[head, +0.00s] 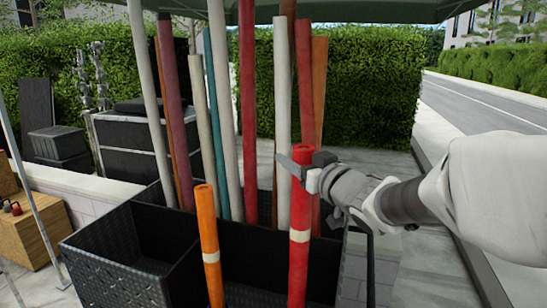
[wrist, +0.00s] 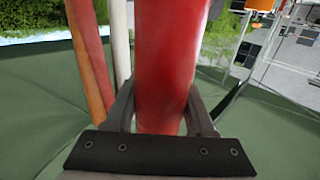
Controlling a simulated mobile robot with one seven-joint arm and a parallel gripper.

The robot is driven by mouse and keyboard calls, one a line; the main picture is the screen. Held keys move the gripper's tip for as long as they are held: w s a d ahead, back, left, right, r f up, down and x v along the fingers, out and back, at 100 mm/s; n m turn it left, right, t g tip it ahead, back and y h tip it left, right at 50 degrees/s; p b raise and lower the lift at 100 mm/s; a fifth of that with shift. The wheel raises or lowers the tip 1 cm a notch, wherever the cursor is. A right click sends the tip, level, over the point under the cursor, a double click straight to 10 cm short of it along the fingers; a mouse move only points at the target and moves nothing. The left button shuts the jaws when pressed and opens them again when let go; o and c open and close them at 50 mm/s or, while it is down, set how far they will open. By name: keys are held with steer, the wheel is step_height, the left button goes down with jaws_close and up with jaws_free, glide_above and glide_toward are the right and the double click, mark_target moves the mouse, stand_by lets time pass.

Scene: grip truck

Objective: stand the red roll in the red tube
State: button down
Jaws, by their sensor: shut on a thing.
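The red roll (head: 299,265) is upright with a slight tilt, its round top end showing and a pale band around its middle. Its lower end is cut off by the bottom edge of the head view. My gripper (head: 305,165) is shut on it just below its top. In the wrist view the red roll (wrist: 170,65) stands between the two fingers of my gripper (wrist: 165,115). I cannot pick out the red tube in either view; the foot of the roll, and whether it is in anything, are hidden.
A black divided bin (head: 125,268) stands in front of me. Several tall rolls rise behind its front part, among them a dark red one (head: 248,90). An orange roll (head: 206,230) with a pale band stands left of the red roll. A green canopy (head: 350,10) hangs above.

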steer(key=shift+f+b, duration=5.1)
steer(key=shift+f, duration=0.85)
steer(key=shift+f+b, duration=0.35)
steer(key=shift+c, duration=0.8)
jaws_free()
